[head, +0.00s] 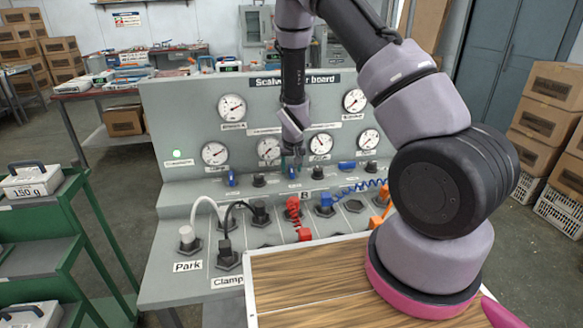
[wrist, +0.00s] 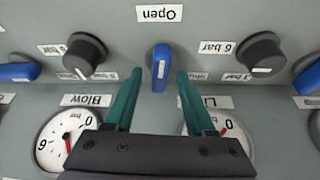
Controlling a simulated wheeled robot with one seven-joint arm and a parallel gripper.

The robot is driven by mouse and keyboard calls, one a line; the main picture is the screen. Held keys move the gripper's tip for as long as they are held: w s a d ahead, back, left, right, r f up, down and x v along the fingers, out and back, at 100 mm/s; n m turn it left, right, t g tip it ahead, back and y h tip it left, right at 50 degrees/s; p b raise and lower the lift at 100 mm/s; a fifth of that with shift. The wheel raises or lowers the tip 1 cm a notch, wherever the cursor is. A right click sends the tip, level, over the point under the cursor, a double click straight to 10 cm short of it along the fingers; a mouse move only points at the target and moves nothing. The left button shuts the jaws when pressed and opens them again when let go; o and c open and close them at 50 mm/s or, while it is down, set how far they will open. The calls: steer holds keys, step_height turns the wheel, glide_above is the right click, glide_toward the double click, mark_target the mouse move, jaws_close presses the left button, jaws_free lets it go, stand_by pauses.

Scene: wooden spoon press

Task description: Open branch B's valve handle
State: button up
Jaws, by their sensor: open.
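A blue valve handle (wrist: 162,66) sits mid-panel in the wrist view, lengthwise up and down the picture, beside an upside-down "Open" label (wrist: 160,13). It also shows in the head view (head: 292,173), above the "B" label (head: 304,195). My gripper (wrist: 160,76) is open, with one green finger on each side of the handle. In the head view, my gripper (head: 292,158) is over the middle of the board. I cannot tell whether the fingers touch the handle.
Black knobs (wrist: 85,53) (wrist: 264,53) flank the handle. Other blue handles stand farther out, one lying crosswise (wrist: 20,72) and one partly cut off (wrist: 308,76). Gauges (wrist: 66,135) lie close to the fingers. Hoses and plugs (head: 293,208) fill the lower board.

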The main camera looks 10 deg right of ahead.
jaws_close()
steer(key=shift+d+n+y, duration=0.15)
steer(key=shift+n+y, duration=0.15)
steer(key=shift+n, duration=0.3)
jaws_free()
steer(key=shift+r, duration=0.15)
steer(key=v, duration=1)
steer(key=shift+s+r, duration=0.2)
steer(key=shift+s, duration=0.05)
